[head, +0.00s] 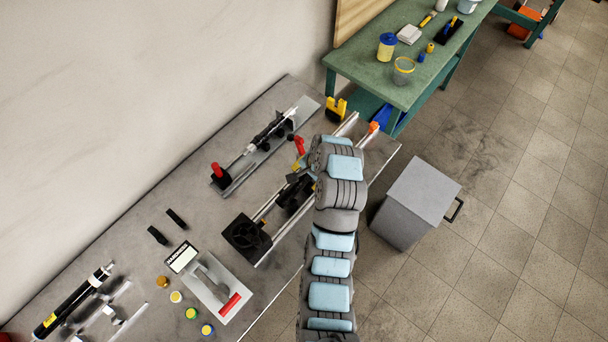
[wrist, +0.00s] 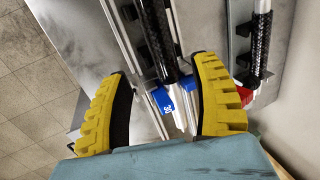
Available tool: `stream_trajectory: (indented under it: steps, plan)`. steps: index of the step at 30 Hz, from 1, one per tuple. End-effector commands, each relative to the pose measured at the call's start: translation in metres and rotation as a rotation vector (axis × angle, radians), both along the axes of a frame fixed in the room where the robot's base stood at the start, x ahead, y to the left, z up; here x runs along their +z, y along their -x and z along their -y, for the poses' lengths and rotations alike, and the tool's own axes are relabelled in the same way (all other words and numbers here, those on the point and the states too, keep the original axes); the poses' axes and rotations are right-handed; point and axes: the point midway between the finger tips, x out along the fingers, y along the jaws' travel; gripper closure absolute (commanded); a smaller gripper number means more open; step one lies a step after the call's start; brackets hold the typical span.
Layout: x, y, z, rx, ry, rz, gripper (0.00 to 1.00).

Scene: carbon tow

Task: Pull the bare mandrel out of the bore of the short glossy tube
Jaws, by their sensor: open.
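In the wrist view my gripper (wrist: 160,68) is open, with its ridged yellow fingers on either side of a glossy black tube (wrist: 155,40). Neither finger visibly touches it. A pale metal piece (wrist: 178,122) lies beyond the tube's lower end, beside a blue marked block (wrist: 165,100); I cannot tell for certain that it is the mandrel. In the head view my arm covers most of this place. A second, woven black tube (wrist: 259,50) with a bare silver end (wrist: 262,6) lies to the right; it also shows on a cradle in the head view (head: 265,134).
A grey bin (head: 417,205) stands beside the bench. A green table (head: 400,75) stands behind.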

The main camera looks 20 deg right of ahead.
Motion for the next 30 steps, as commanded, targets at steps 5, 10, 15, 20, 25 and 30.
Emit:
stream_trajectory:
  steps: [5,10,15,20,25,30]
  plan:
    - [0.022,0.005,0.003,-0.001,0.000,-0.001,0.37]
    - [0.037,0.009,0.005,0.000,0.000,0.000,0.37]
    - [0.050,0.013,0.008,-0.001,0.001,0.000,0.37]
    - [0.057,0.016,0.009,0.000,0.001,0.000,0.37]
    - [0.059,0.018,0.010,-0.002,0.001,0.002,0.37]
    - [0.040,0.024,0.013,-0.024,0.002,0.047,0.37]
